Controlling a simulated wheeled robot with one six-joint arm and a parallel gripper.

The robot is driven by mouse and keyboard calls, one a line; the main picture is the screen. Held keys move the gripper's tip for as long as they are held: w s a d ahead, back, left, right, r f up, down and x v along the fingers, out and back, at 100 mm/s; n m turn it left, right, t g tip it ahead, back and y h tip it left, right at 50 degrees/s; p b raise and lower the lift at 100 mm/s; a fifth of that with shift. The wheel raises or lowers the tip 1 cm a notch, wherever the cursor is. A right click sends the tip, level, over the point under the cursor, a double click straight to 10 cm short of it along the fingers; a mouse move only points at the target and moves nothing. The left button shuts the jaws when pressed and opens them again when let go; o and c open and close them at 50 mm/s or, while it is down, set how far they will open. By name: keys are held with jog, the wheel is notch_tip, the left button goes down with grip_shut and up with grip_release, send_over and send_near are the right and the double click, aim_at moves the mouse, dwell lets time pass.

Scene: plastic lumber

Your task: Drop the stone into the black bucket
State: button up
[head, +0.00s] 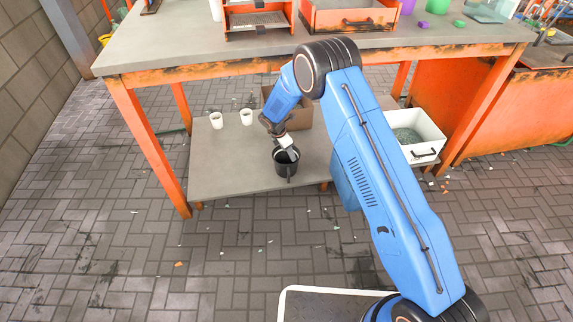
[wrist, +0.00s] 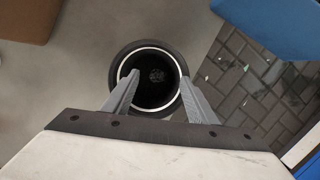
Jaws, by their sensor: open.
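The black bucket (head: 286,168) stands on the lower shelf of the workbench, near its front edge. In the wrist view I look down into the bucket (wrist: 124,62), which has a pale ring inside its rim. In the head view my gripper (head: 287,146) is right over the bucket's mouth; the stone cannot be seen there.
Two white cups (head: 216,120) (head: 246,117) and a brown cardboard box (head: 297,116) stand on the lower shelf (head: 225,165). A white bin (head: 427,146) of grey material is at its right. The orange-framed bench top (head: 180,35) overhangs the shelf. Paved floor in front is open.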

jog(key=shift+r, duration=0.1)
jog(key=v, duration=0.7)
jog(key=shift+r, duration=0.15)
jog(key=shift+s, duration=0.1)
jog(key=s+d+r+m+y, duration=0.1)
jog(key=s+d+r+m, duration=0.3)
jog(key=s+d+r, duration=0.65)
jog(key=s+d+r+m, duration=0.45)
jog(key=d+r, duration=0.25)
jog(key=r, duration=0.6)
jog(key=s+d+r+m+y, duration=0.1)
jog(key=s+d+r+m, duration=0.3)
jog(key=s+d+r, duration=0.6)
jog(key=s+d+r+m+t, duration=0.1)
jog(key=s+d+r+m, duration=0.1)
jog(key=s, duration=0.6)
jog(key=s+d+r+m+t, duration=0.1)
jog(key=s+d+r+m, duration=0.1)
jog(key=s+d+m, duration=0.3)
jog(key=s+d+r+m, duration=0.3)
jog(key=s+d+m, duration=0.1)
jog(key=s, duration=0.8)
jog(key=shift+s+m+t+y, duration=0.4)
jog(key=shift+m, duration=0.45)
